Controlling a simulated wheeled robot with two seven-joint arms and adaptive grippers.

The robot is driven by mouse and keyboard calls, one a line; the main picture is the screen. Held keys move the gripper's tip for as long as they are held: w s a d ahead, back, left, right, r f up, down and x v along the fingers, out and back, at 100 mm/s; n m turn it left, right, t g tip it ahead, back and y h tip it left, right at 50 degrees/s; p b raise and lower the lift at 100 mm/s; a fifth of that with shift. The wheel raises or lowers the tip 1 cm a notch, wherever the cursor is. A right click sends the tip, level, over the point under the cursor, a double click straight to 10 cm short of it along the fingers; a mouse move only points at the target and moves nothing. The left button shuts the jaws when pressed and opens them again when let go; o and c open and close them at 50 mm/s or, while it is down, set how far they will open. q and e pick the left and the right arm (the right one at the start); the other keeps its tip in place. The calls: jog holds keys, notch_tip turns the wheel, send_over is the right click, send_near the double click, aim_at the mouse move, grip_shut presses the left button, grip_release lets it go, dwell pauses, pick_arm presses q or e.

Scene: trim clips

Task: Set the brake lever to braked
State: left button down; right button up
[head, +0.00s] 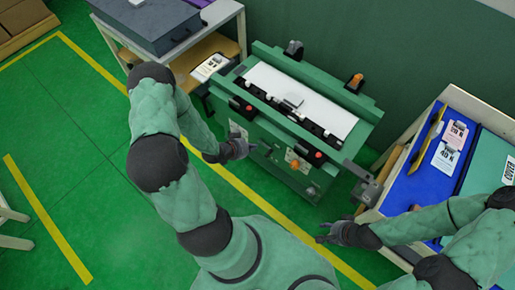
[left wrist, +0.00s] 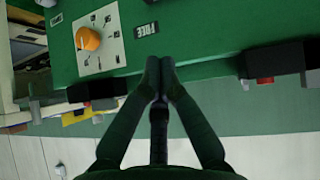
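The green machine (head: 330,130) stands in the head view, with a white top and a front panel facing me. My left gripper (head: 248,147) is at the left part of that front panel. In the left wrist view its fingertips (left wrist: 160,66) are together in front of the green panel (left wrist: 200,35). A FREE label (left wrist: 147,30) shows just beyond them. A dark bar (left wrist: 159,120) shows between the fingers; I cannot tell whether it is the brake lever. No lever is clearly visible elsewhere. My right gripper (head: 321,232) is open and empty, low in front of the machine.
An orange knob (left wrist: 88,39) sits on a white marked plate beside the FREE label. Black boxes with red buttons (left wrist: 265,79) project from the machine's edge. A blue-topped cart (head: 405,190) stands at right, a grey table (head: 225,12) behind left.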

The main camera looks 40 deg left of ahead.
pick_arm(q)
jog(key=b, duration=0.3)
send_over(270, 149)
jog(key=s+a, duration=0.2)
jog(key=s, duration=0.1)
notch_tip(270, 149, down, 7)
jog(key=shift+s+d+f+b, duration=0.1)
jog(key=shift+d+f+b, duration=0.25)
jog(key=shift+f, duration=0.45)
jog(key=shift+s+d+f+b, duration=0.1)
jog(key=shift+d+f+b, duration=0.15)
jog(key=shift+f, duration=0.55)
